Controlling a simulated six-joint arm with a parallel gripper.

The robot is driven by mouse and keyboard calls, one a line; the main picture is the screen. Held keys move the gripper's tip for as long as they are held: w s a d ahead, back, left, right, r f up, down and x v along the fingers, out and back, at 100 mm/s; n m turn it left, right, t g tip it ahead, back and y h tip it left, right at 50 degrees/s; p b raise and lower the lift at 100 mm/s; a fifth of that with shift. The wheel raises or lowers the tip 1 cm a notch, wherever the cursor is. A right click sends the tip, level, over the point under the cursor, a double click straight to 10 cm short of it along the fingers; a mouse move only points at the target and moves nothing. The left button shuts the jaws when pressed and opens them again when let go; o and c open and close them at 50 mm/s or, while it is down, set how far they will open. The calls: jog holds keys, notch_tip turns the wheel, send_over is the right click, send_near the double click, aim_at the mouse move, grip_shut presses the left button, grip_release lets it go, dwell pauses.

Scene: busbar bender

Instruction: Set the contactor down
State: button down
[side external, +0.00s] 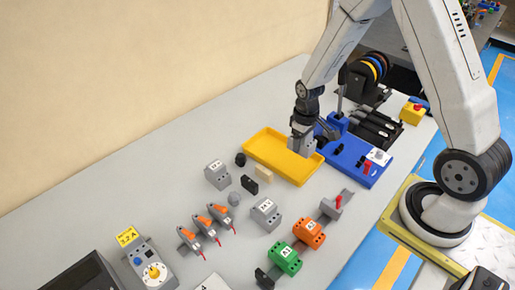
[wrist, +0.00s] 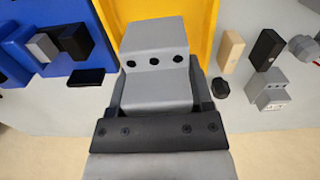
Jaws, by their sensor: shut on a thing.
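My gripper (side external: 299,128) is shut on a grey contactor (side external: 303,143), a stepped block with a row of dark holes. The held contactor fills the middle of the wrist view (wrist: 158,70), between the fingers. In the side view it hangs at the right part of the yellow tray (side external: 262,157), near the blue fixture (side external: 340,163). The yellow tray shows behind it in the wrist view (wrist: 206,40). I cannot tell whether the contactor touches the tray; its underside is hidden.
Grey labelled blocks (side external: 217,175) (side external: 266,214), a black block (side external: 250,184) and a beige block (side external: 264,173) lie near the tray. Orange (side external: 309,233) and green (side external: 285,259) modules sit on a rail. The bench's back left is clear.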

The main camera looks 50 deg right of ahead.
aim_at(298, 167)
jog(key=shift+f, duration=1.9)
jog(key=shift+f, duration=1.8)
jog(key=shift+f, duration=0.15)
grip_release()
jog(key=shift+r, duration=6.15)
